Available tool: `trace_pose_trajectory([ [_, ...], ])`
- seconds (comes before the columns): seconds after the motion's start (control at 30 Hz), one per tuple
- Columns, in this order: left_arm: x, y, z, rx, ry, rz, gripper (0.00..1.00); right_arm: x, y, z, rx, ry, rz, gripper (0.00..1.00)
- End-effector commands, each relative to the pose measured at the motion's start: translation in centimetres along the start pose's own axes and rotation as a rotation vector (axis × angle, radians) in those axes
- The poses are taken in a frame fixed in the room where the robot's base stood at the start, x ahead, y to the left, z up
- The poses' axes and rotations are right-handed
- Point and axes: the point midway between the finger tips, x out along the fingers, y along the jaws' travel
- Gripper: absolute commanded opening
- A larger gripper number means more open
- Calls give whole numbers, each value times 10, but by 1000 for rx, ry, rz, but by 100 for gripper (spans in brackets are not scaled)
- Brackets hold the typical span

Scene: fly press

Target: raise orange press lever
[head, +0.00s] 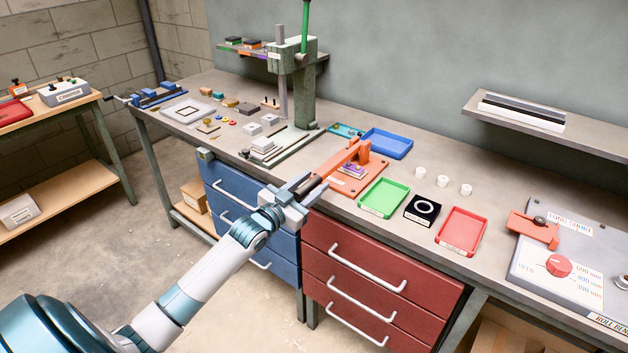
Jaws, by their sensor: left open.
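The small orange press (361,180) stands on the bench near its front edge, right of the green press, with a purple piece in it. Its orange lever (338,160) slopes down from the post toward the front left, its near end close to my left gripper. My left gripper (314,183) is open at the bench's front edge, its fingers by the lever's lower end. I cannot tell whether they touch the lever or stand around it. The lever's near end is partly hidden by the fingers. My right gripper is not in view.
A tall green fly press (300,90) stands behind. A blue tray (387,143), a green tray (384,198), a black block (422,210) and a red tray (461,231) lie to the right. Blue drawers (235,195) and red drawers (372,285) are under the bench.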

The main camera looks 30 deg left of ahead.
Motion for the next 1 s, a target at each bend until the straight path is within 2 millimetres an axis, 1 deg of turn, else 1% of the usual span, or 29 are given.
trace_pose_trajectory([
  [0.03, 4, 0, -1, -1, 0, 0, 40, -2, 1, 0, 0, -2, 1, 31],
  [0.17, 10, 0, 0, 0, 0, -1, 40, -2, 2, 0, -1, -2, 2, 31],
  [0.47, 11, 0, 0, 0, -1, 0, 40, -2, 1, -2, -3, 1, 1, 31],
  [0.5, 11, 0, 0, 0, -1, 0, 35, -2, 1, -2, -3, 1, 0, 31],
  [0.57, 11, 0, 0, 0, -1, 0, 21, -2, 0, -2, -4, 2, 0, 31],
  [0.6, 11, 0, 0, 0, -1, 0, 11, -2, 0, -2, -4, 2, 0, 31],
  [0.63, 11, 0, 0, 0, -1, 0, 4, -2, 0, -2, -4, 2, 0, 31],
  [0.67, 11, 0, 0, 0, -1, 0, 0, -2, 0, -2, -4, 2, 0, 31],
  [0.87, 11, 0, -1, 0, -2, 0, 0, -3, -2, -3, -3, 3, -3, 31],
  [1.0, 15, -2, -5, 0, -13, 3, 0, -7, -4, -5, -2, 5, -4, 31],
])
